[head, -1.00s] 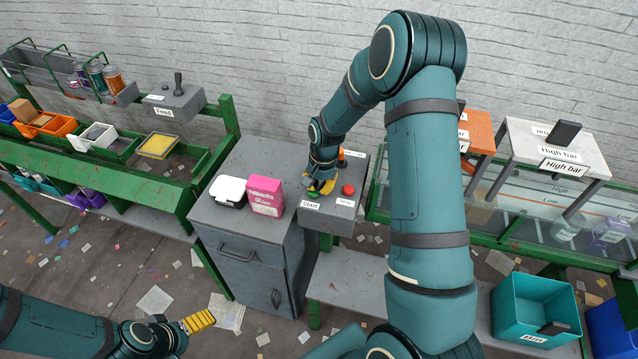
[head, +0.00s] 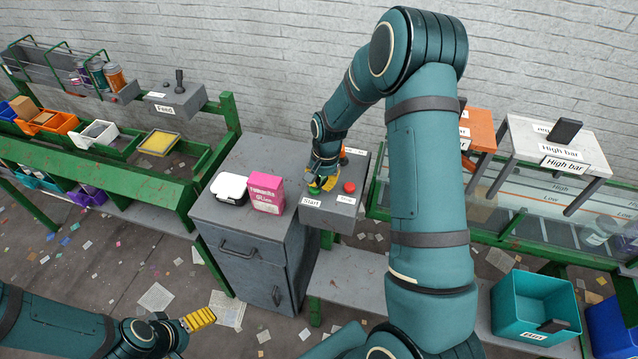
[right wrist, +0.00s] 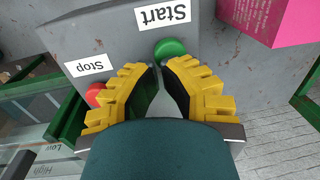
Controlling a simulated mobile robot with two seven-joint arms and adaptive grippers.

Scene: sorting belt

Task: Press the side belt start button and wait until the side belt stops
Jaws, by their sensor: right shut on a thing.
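The side belt control box (head: 340,214) stands right of a grey cabinet. It carries a green start button (head: 314,190), labelled Start, and a red stop button (head: 349,187), labelled Stop. My right gripper (head: 322,184) points down at the start button. In the right wrist view its yellow fingertips (right wrist: 162,66) are close together at the green button (right wrist: 170,48), shut on it. The red button (right wrist: 94,93) is partly behind a finger. A clear bottle (head: 598,232) and a purple item (head: 631,237) are on the belt at right. My left gripper (head: 198,320) is low at left; its opening is unclear.
A white box (head: 229,188) and a pink box (head: 265,193) stand on the cabinet beside the control box. An orange stand (head: 482,130) and a High bar stand (head: 560,150) are over the belt. A teal bin (head: 535,305) stands at lower right.

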